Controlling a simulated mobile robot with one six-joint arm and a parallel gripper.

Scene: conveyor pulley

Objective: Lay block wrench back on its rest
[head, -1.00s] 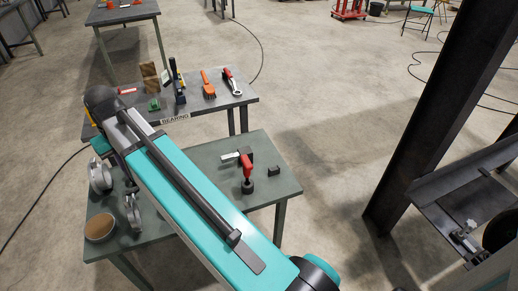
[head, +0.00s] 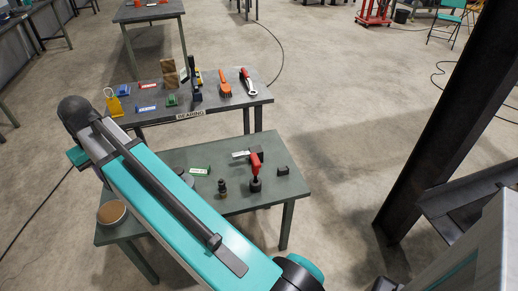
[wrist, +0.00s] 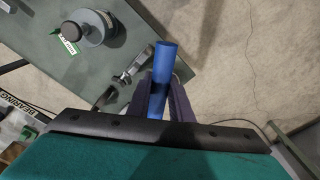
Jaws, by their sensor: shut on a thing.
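In the wrist view my gripper (wrist: 162,88) is shut on a blue cylindrical handle (wrist: 166,58). This may be the block wrench; its other end is hidden between and behind the jaws, so I cannot confirm it. The handle is over the edge of the green-grey table (wrist: 115,20), with floor beyond. A metal piece with dark ends (wrist: 135,64) shows just left of the jaws; I cannot tell whether it is the rest. In the head view my arm hides the gripper and the held thing.
The near table (head: 275,190) bears a red-handled tool (head: 256,166), a small black block (head: 283,170), a dark fitting (head: 222,188) and a brown-topped round container (head: 111,212). Behind stands the BEARING table (head: 150,118) with several tools. A dark steel post (head: 445,110) stands right.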

